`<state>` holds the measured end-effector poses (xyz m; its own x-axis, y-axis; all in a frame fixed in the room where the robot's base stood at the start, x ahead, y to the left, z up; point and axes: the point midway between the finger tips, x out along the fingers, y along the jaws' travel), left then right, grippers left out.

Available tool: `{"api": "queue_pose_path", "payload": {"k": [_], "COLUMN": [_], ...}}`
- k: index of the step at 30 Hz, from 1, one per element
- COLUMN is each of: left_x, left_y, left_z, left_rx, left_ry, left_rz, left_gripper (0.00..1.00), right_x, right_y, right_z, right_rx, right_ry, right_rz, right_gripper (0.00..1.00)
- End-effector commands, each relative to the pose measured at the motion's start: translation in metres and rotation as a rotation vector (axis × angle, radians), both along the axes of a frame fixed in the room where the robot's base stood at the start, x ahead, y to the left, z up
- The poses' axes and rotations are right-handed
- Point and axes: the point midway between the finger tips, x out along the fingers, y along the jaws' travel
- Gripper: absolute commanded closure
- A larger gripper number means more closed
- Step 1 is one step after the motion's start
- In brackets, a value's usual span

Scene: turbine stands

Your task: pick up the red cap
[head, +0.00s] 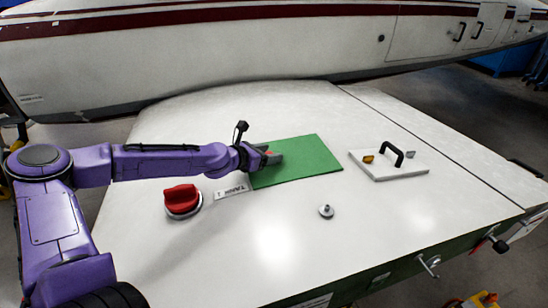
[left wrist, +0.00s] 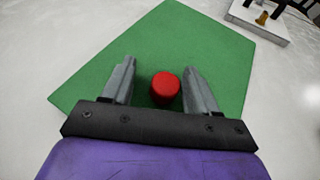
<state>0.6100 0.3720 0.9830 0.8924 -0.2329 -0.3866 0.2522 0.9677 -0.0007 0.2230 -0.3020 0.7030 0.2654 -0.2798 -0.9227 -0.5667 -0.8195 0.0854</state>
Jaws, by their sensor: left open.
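A small red cylinder, the red cap (left wrist: 165,88), stands on the green mat (left wrist: 185,35) in the left wrist view. My left gripper (left wrist: 160,80) is open, with one finger on each side of the cap and gaps between. In the head view the left gripper (head: 270,157) is over the left part of the green mat (head: 312,157). Only a bit of red shows by its fingers there. I cannot tell how high the fingers are above the mat. My right gripper is not in view.
A larger red knob (head: 182,199) sits by a label (head: 232,192) reading TANK 1. A small metal piece (head: 326,211) lies on the white surface. A white plate with a black handle (head: 395,153) is at right. The white front middle is mostly clear.

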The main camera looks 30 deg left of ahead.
Motion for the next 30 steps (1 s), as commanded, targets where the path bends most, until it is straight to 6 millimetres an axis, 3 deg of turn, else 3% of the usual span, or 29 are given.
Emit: {"api": "queue_pose_path", "payload": {"k": [1,6,21,25,28,30], "left_x": [0.001,0.003,0.001,0.002,0.001,-0.008], "left_y": [-0.002,-0.005,-0.002,-0.003,-0.003,-0.011], "left_z": [0.000,-0.001,0.002,0.018,0.043,0.055], "left_rx": [0.002,0.001,0.001,0.001,0.001,-0.002], "left_ry": [0.002,0.002,0.002,0.000,-0.003,-0.004], "left_rz": [-0.005,-0.010,-0.004,-0.006,-0.005,-0.007], "left_gripper": [0.48,1.00,1.00,1.00,1.00,1.00], "right_x": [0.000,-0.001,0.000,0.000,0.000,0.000], "right_y": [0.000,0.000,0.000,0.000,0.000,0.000], "right_z": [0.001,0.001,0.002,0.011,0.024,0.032], "right_rx": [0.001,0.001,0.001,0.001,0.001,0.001], "right_ry": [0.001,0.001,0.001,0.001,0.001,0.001], "right_rz": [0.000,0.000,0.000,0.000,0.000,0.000], "right_gripper": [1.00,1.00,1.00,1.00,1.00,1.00]}}
